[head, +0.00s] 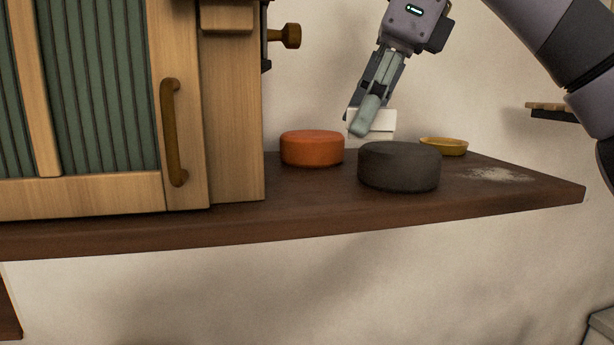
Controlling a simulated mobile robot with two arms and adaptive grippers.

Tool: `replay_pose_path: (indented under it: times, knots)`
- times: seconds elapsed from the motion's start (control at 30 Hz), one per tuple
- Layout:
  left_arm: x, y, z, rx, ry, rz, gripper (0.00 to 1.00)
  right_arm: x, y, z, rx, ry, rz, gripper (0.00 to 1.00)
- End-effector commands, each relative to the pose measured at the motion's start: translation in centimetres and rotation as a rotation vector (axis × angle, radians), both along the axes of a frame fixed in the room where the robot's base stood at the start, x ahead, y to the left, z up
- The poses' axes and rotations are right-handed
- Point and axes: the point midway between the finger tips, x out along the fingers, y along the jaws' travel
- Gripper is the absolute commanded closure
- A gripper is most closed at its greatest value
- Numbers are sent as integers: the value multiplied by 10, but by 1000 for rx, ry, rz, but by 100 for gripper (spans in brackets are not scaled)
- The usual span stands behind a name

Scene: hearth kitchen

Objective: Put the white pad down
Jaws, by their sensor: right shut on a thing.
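The white pad (381,126) is in the head view, behind the dark grey round block, above or at the back of the brown shelf (330,191). My right gripper (366,127) comes down from the top right and is shut on the white pad. Its fingers hide part of the pad. The pad's lower edge is close to the grey block's top in the picture, and I cannot tell whether the pad touches the shelf. My left gripper is not in view.
An orange round block (311,149) stands left of the dark grey round block (399,167). A small yellow dish (443,146) lies behind right, near a pale powdery patch (500,174). A wooden cabinet (233,130) bounds the left side. The shelf's right end is mostly clear.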

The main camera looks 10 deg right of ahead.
Motion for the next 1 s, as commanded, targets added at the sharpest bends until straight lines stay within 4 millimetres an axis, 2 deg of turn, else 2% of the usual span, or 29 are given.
replay_pose_path:
  times: [0.1, 0.27, 0.43, 0.73, 0.9, 1.0]
  knots:
    - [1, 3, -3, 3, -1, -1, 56, 0, 31, -1, 0, 2, 5, 89]
    - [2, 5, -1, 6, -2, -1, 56, 0, 65, 0, 0, 2, 4, 89]
    - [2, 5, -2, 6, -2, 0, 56, 0, 64, -21, 0, 1, -3, 89]
    - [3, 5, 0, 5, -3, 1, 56, 0, 64, -41, 1, 2, -1, 89]
    - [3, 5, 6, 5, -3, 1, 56, 0, 64, -62, 1, 2, -1, 89]
    - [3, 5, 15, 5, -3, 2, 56, 0, 70, -65, -1, 0, -2, 89]
